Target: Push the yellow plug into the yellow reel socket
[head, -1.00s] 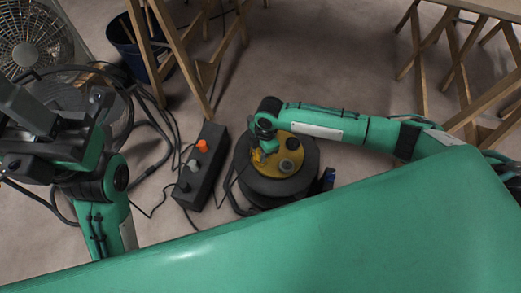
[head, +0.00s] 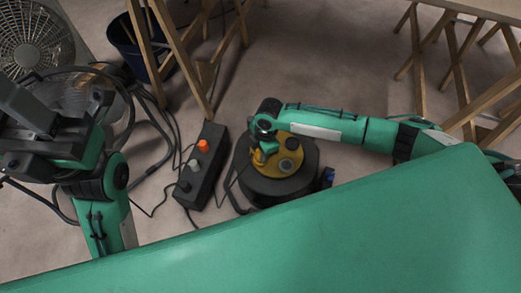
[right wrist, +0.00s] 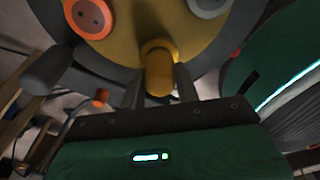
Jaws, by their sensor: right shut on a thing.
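The cable reel (head: 303,178) stands on the floor, a dark drum with a yellow top face. In the right wrist view the yellow plug (right wrist: 160,78) is between the fingers of my right gripper (right wrist: 160,88), which is shut on it. The plug's far end overlaps the yellow reel socket (right wrist: 155,45); I cannot tell how deep it sits. In the head view my right gripper (head: 262,153) is over the left part of the reel top and hides plug and socket. My left gripper (head: 65,115) is at the far left, its fingers apart, empty, away from the reel.
The reel face also carries an orange socket (right wrist: 90,14) and a grey socket (right wrist: 208,4). A dark box with orange and grey plugs (head: 208,178) lies left of the reel, with loose cables around it. A fan (head: 32,42), a blue bucket (head: 128,45) and wooden trestles (head: 190,65) stand behind.

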